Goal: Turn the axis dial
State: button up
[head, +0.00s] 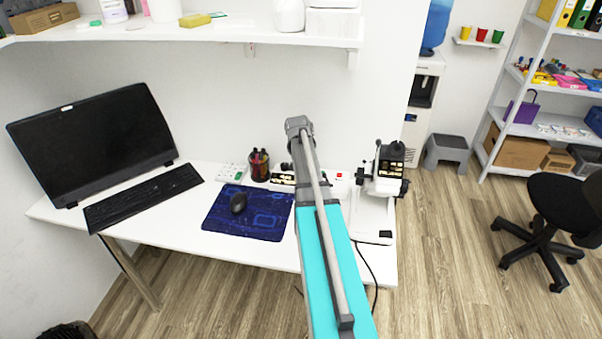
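A white and black eye-test instrument (372,210) stands at the right end of the white desk (160,232). Its upper part has a dark head (393,152) and black knobs, one of them on the right side (404,188). The instrument is small in the picture, and I cannot tell which knob is the axis dial. My teal and grey arm reaches up from the bottom, left of the instrument, and hides part of the desk. My gripper does not show; only arm links are visible.
A wall shelf (190,34) hangs above. A stool (446,151), office chair (545,215) and storage rack (530,88) stand right; floor between is clear.

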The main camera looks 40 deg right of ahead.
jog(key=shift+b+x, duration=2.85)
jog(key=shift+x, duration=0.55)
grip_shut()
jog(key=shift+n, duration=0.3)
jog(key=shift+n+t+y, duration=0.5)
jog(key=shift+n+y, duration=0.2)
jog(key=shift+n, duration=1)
